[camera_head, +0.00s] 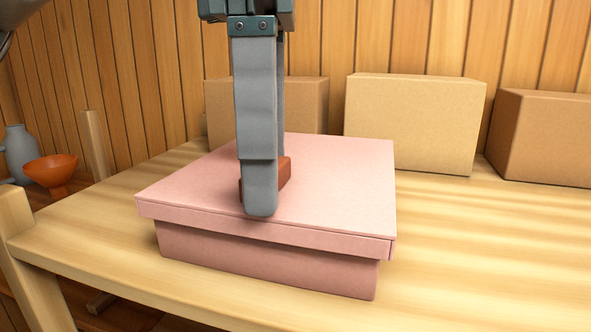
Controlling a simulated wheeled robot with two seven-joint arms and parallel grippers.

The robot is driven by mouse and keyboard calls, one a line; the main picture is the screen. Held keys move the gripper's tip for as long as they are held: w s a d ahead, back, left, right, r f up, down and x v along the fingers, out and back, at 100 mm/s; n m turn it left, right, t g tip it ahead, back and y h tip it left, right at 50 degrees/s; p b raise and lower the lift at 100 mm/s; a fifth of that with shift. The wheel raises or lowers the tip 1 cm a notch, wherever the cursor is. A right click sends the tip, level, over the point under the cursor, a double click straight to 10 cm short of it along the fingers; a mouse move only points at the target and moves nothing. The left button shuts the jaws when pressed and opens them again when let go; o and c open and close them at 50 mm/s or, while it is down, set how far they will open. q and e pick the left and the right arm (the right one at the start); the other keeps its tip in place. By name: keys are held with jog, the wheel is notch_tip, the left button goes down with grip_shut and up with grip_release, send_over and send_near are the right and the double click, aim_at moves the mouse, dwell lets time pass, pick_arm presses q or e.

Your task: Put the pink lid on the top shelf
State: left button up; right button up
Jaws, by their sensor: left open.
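The pink lid (335,185) sits on a pink box (255,258) on the wooden shelf. The lid has a small reddish-brown block handle (285,172) on its top. My left gripper (262,205) points straight down over the lid, with its fingers at the handle. The near finger covers much of the handle, and the far finger is mostly hidden behind it. The gripper is open. I cannot tell whether a finger touches the handle. My right gripper is not in view.
Several cardboard boxes stand along the back by the plank wall, one in the middle (415,125) and one at right (540,138). A wooden post (96,145) rises at the left. The shelf's right side (490,260) is clear.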

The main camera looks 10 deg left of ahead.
pick_arm(q)
jog(key=c, duration=1)
jog(key=shift+r+p, duration=1.55)
jog(key=shift+r, duration=0.5)
jog(key=shift+c, duration=0.2)
